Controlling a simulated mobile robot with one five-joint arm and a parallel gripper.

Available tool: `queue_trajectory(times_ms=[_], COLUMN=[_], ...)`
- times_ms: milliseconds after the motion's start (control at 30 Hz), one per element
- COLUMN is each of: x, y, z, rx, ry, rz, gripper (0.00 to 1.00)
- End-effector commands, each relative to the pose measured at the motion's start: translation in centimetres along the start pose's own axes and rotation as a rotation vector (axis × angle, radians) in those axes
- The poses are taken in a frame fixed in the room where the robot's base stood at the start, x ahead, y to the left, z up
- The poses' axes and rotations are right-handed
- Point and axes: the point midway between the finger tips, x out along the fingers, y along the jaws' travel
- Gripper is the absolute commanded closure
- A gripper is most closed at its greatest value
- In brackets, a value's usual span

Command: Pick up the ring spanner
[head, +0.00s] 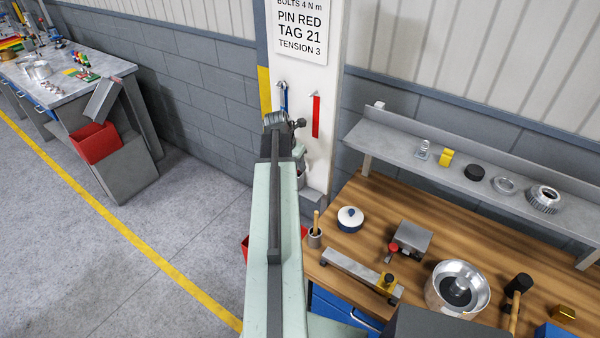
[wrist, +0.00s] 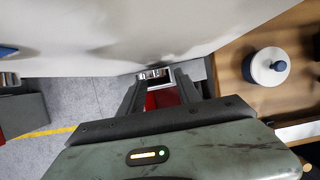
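No ring spanner can be made out for certain. A slim blue item with a metal top (head: 284,95) hangs on the pale pillar just above my gripper (head: 281,124); it may be the spanner. In the wrist view, my gripper (wrist: 154,76) has its two dark fingers apart, pointing at the foot of the pillar. A small shiny metal piece (wrist: 153,73) shows between the fingertips; whether they touch it is unclear. A blue shape (wrist: 7,52) and a shiny piece (wrist: 9,80) are cut off at the left edge. My arm hides part of the pillar in the head view.
A red strip (head: 316,117) hangs on the pillar (head: 330,60).

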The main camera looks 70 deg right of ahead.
Motion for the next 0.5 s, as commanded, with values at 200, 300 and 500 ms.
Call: queue_trajectory(times_ms=[200,300,500], x=[3.3,3.0,3.0], y=[0.0,0.0,0.0], z=[-0.1,0.0,0.0], rx=[0.001,0.001,0.001], ry=[0.000,0.000,0.000], rz=[0.000,0.000,0.000], gripper=[0.60,0.60,0.93])
